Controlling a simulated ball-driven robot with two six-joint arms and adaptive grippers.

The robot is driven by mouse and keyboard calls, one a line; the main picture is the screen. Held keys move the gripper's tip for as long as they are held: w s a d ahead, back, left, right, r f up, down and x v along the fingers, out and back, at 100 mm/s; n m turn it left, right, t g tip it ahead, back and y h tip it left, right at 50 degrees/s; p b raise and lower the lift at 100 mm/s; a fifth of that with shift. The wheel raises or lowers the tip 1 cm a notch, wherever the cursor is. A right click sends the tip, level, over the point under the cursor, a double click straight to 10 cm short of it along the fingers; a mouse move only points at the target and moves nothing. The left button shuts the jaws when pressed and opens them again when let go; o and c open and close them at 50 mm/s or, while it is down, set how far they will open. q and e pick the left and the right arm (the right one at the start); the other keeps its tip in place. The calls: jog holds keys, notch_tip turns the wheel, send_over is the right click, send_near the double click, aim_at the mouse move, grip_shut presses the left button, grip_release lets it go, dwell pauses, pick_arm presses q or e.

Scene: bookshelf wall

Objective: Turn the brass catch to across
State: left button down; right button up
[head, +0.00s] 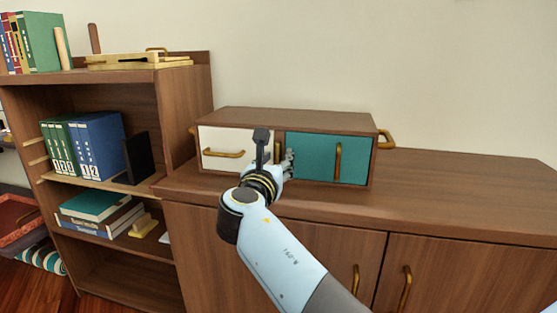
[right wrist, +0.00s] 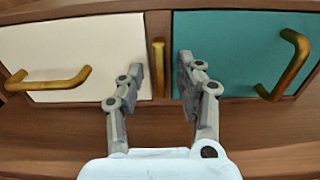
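The brass catch (right wrist: 158,68) is a small upright bar on the wooden divider between the white drawer front (right wrist: 75,55) and the teal door (right wrist: 235,50). It stands vertical, along the divider. In the head view only a sliver of the catch (head: 278,150) shows behind my gripper. My right gripper (right wrist: 160,76) is open, with one finger on each side of the catch and visible gaps between. In the head view the right gripper (head: 275,157) is in front of the cabinet's middle. Whether the fingertips reach the catch's depth is unclear. My left gripper is not in view.
The small wooden cabinet (head: 300,118) stands on a long sideboard (head: 455,195) with free top to the right. Brass handles project from the white drawer (head: 224,153) and teal door (head: 338,160). A bookshelf (head: 185,120) with books stands left.

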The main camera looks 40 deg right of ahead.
jog(key=shift+c, duration=0.7)
grip_shut()
